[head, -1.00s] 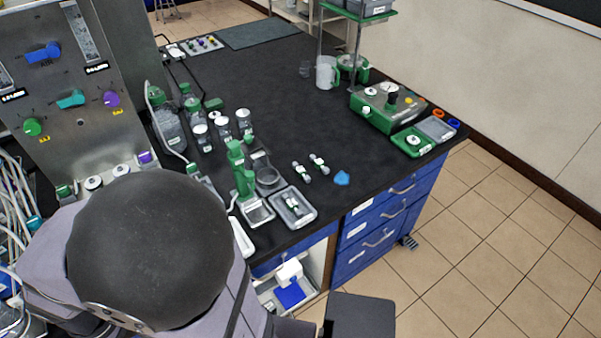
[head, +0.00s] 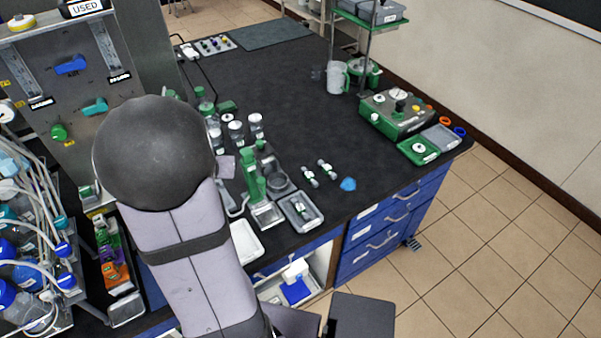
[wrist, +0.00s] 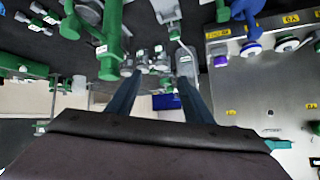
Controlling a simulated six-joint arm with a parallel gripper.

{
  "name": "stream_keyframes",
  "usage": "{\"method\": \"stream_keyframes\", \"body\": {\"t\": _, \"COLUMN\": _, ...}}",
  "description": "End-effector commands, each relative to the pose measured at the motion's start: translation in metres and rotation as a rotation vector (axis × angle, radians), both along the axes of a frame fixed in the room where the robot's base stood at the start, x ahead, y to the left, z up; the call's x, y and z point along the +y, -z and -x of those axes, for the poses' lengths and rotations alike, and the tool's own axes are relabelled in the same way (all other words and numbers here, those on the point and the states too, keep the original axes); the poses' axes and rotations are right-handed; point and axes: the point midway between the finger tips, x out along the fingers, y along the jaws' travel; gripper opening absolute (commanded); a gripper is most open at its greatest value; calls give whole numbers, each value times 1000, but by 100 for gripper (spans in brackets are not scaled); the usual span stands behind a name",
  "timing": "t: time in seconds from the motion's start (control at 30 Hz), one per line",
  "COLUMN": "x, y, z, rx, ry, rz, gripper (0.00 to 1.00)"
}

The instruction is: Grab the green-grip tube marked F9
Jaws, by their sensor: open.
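Two small tubes with green middles and pale ends lie on the black bench, one tube (head: 309,177) left of the other tube (head: 327,169). A third similar tube (head: 303,209) lies in a grey tray (head: 290,219). Their markings are too small to read, so I cannot tell which is F9. My gripper (wrist: 156,98) is open, with nothing between its two dark fingers in the wrist view. In the head view my arm hides it. Small pale-and-green items (wrist: 155,60) show beyond the fingers, too small to identify.
A green stand (head: 252,180) rises beside the tray; a green upright (wrist: 110,40) looms large in the wrist view. Capped bottles (head: 236,132) stand behind it. A steel panel with knobs (head: 72,100) is at left. The bench middle is clear.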

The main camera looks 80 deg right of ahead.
Motion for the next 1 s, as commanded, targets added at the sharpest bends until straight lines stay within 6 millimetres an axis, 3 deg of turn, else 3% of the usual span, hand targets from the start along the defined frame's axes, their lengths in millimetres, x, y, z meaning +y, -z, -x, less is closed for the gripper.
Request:
{"method": "stream_keyframes", "body": {"t": 0.03, "x": -31, "y": -8, "z": 31, "rx": -13, "ry": 92, "rz": 46, "gripper": 46}}
{"method": "stream_keyframes", "body": {"t": 0.17, "x": -88, "y": -9, "z": 104, "rx": -11, "ry": 245, "rz": 170, "gripper": 46}}
{"method": "stream_keyframes", "body": {"t": 0.3, "x": -127, "y": 39, "z": 164, "rx": 56, "ry": 230, "rz": 255, "gripper": 46}}
{"method": "stream_keyframes", "body": {"t": 0.4, "x": -138, "y": 77, "z": 192, "rx": 87, "ry": 171, "rz": 281, "gripper": 46}}
{"method": "stream_keyframes", "body": {"t": 0.6, "x": -139, "y": 142, "z": 234, "rx": 94, "ry": 59, "rz": 294, "gripper": 46}}
{"method": "stream_keyframes", "body": {"t": 0.7, "x": -134, "y": 164, "z": 246, "rx": 82, "ry": 18, "rz": 292, "gripper": 46}}
{"method": "stream_keyframes", "body": {"t": 0.83, "x": -127, "y": 179, "z": 253, "rx": 68, "ry": -17, "rz": 289, "gripper": 46}}
{"method": "stream_keyframes", "body": {"t": 1.0, "x": -125, "y": 183, "z": 255, "rx": 61, "ry": -33, "rz": 289, "gripper": 46}}
